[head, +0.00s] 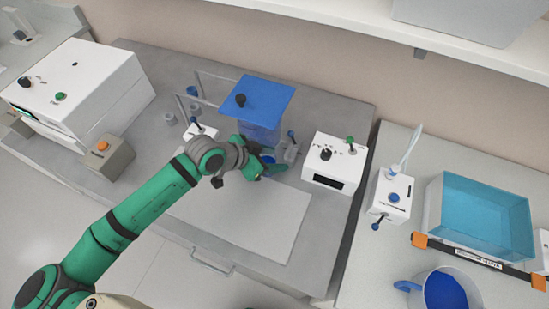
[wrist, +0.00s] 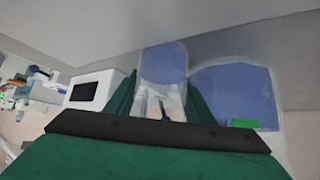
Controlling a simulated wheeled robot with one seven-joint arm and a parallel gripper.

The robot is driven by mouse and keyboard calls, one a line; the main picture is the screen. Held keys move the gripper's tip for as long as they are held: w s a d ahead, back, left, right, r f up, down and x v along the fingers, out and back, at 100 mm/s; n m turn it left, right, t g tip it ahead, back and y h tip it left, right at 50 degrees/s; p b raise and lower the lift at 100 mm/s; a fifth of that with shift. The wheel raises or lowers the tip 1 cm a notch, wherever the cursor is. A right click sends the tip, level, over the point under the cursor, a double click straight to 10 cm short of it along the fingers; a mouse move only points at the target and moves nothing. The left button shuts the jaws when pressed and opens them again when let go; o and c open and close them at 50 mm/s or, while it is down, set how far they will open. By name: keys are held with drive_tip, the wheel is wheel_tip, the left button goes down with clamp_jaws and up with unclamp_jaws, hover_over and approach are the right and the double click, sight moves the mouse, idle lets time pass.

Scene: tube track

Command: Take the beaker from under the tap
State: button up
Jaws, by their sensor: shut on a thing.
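The beaker (head: 267,159), with blue liquid in it, is mostly hidden by my gripper in the head view. My gripper (head: 265,170) is shut on it, low in front of the blue tank (head: 260,130). The tap (head: 291,148), with a dark blue lever, stands just to the right of the beaker. In the wrist view my green fingers (wrist: 162,100) stand on either side of clear and blue shapes. The beaker's outline is hard to separate from the things behind it there, and I cannot tell whether its base touches the surface.
A white box with a dark screen (head: 335,162) stands close on the right. A large white instrument (head: 80,90) and a grey box with an orange button (head: 108,158) are at left. A pale mat (head: 245,225) in front is clear.

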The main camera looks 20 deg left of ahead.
sight(263, 157)
drive_tip(key=o, duration=1)
drive_tip(key=shift+w+a, duration=0.15)
drive_tip(key=shift+a, duration=0.4)
drive_tip(key=shift+o, duration=0.3)
drive_tip(key=shift+a+r, duration=0.2)
drive_tip(key=shift+r, duration=0.05)
drive_tip(key=shift+o, duration=0.4)
drive_tip(key=v, duration=0.9)
drive_tip(key=shift+s+d, duration=0.3)
drive_tip(key=shift+s, duration=0.05)
drive_tip(key=shift+s+r, duration=0.35)
drive_tip(key=shift+r, duration=0.05)
drive_tip(key=shift+w, duration=0.1)
